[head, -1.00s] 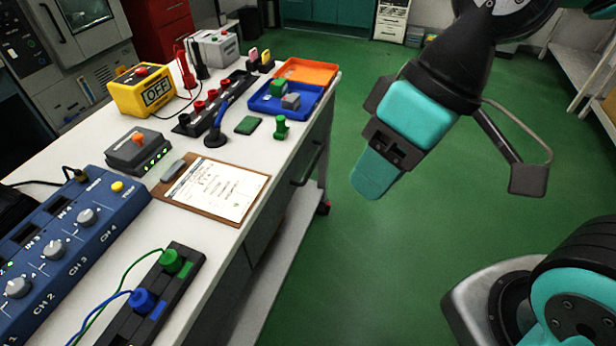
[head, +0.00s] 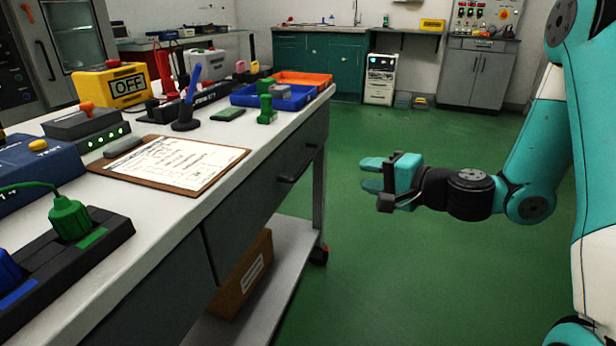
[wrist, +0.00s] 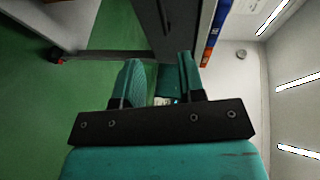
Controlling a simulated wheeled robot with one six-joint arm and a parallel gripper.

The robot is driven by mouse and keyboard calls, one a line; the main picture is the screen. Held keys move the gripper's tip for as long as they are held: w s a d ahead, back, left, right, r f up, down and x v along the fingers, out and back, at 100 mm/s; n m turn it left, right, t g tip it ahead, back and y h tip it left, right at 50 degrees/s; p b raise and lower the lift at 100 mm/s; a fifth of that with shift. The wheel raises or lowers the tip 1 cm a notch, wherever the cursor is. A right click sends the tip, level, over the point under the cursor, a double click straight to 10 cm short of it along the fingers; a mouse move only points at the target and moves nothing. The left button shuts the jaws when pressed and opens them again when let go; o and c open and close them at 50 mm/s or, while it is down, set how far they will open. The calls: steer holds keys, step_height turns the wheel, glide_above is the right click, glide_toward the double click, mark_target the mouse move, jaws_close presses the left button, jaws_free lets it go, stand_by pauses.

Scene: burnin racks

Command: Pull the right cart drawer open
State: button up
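The cart (head: 180,215) stands at the left, with its white top and grey drawer fronts along its side. The right cart drawer (head: 262,205) looks flush with the cart side, and its dark bar handle (head: 298,164) sticks out. My gripper (head: 366,174) is level in the air to the right of the drawer, fingers pointing left, apart from the handle. Its teal fingers are spread and hold nothing. In the wrist view the open fingers (wrist: 160,75) point at the grey cart side, where a dark handle (wrist: 164,14) shows near the top edge.
A clipboard (head: 165,165), blue tray (head: 270,97) and orange tray (head: 305,79) lie on the cart top. A brown box (head: 243,280) sits on the lower shelf (head: 290,235). The green floor (head: 400,270) beside the cart is clear.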

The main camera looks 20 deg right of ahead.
mark_target(310, 162)
steer(key=p+x, duration=0.1)
steer(key=x, duration=1.6)
steer(key=shift+p, duration=0.3)
jaws_close()
